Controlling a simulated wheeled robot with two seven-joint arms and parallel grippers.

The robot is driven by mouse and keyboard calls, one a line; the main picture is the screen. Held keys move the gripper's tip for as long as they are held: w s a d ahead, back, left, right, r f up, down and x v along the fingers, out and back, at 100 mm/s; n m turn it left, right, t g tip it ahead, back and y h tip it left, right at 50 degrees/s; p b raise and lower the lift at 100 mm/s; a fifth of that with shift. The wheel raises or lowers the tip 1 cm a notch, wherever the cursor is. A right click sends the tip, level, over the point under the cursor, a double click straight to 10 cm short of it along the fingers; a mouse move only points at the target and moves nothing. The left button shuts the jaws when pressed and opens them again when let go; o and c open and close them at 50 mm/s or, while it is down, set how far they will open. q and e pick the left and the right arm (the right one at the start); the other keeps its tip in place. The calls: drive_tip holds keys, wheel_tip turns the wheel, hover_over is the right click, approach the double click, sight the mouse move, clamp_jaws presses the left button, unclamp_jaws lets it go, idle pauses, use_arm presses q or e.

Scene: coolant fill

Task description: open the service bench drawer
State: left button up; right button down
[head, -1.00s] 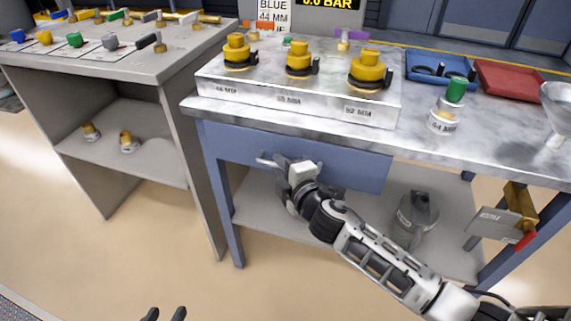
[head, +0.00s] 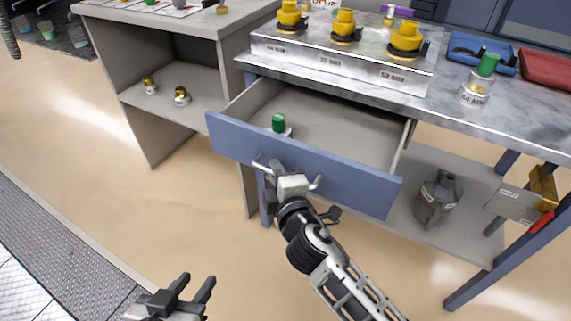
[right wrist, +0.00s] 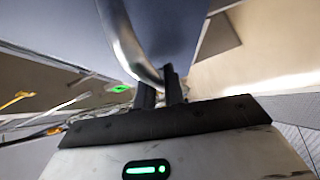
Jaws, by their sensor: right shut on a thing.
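The service bench drawer (head: 345,178) has a blue front and stands pulled well out from under the marble-look top. A green-capped piece (head: 279,124) stands inside it, toward the left. My right gripper (head: 272,172) is shut on the drawer's metal bar handle (head: 316,183) at the middle of the front. In the right wrist view the fingers (right wrist: 163,84) close around the curved handle bar (right wrist: 140,50). My left gripper (head: 190,287) is open and empty, low in the head view, apart from the drawer.
The bench top (head: 490,122) carries a stepped block (head: 340,62) with yellow fittings, a blue tray (head: 470,45) and a red tray (head: 550,68). A grey can (head: 437,195) stands on the lower shelf. A grey side cabinet (head: 180,65) is at left. The floor before the drawer is clear.

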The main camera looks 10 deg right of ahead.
drive_tip(key=shift+s+a, duration=0.1)
drive_tip(key=shift+s, duration=0.1)
drive_tip(key=c, duration=1.8)
unclamp_jaws()
drive_tip(key=shift+o, duration=0.2)
drive_tip(key=shift+s, duration=0.15)
